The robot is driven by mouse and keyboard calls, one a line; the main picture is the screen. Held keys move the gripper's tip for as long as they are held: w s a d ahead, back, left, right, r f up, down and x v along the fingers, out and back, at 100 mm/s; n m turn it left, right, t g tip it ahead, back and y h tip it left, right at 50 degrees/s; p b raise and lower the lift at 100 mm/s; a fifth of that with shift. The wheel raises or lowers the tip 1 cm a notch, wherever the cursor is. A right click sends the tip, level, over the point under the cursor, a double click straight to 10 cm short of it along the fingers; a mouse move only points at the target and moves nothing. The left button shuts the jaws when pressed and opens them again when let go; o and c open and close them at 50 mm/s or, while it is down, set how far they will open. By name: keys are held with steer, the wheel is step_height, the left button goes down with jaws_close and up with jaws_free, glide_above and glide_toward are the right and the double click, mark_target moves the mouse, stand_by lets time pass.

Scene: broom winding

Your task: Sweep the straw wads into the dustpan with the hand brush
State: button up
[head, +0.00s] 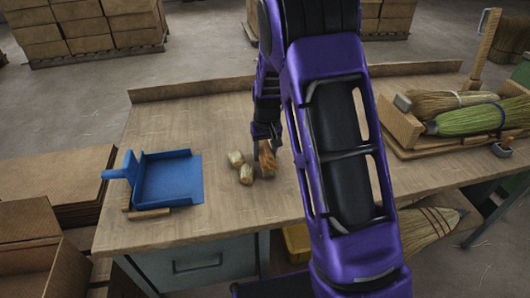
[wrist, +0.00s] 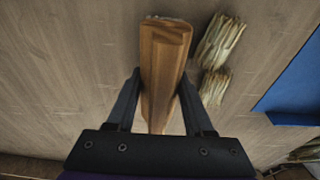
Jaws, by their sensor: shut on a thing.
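My gripper (head: 266,141) is shut on the wooden hand brush (head: 267,160), low over the workbench. In the wrist view my gripper (wrist: 161,78) has a finger on each side of the brush (wrist: 164,45); its bristles are hidden under the wood. Two pale straw wads, an upper one (head: 235,158) and a lower one (head: 246,174), lie just left of the brush. The wrist view shows both wads (wrist: 221,42) (wrist: 214,87) to the right of the brush, apart from it. The blue dustpan (head: 170,179) lies farther left, its open side towards the wads.
The workbench (head: 205,112) is bare between wads and dustpan. A raised ledge (head: 190,88) runs along its back. Brooms (head: 470,119) lie in a wooden holder at right. Straw (wrist: 306,151) shows at the wrist view's lower right; I cannot tell what it belongs to.

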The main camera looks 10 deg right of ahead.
steer(key=shift+f+b, duration=0.5)
steer(key=shift+f, duration=0.2)
stand_by(0.3)
steer(key=shift+r, duration=0.2)
stand_by(0.4)
steer(key=shift+a+p, duration=0.7)
steer(key=shift+a, duration=6.05)
steer(key=shift+a, duration=0.15)
steer(key=shift+a+r, duration=0.15)
steer(key=shift+a, duration=2.15)
steer(key=shift+a, duration=0.1)
steer(key=shift+a+r+p, duration=0.1)
steer(key=shift+a+p, duration=0.4)
steer(key=shift+a, duration=2.95)
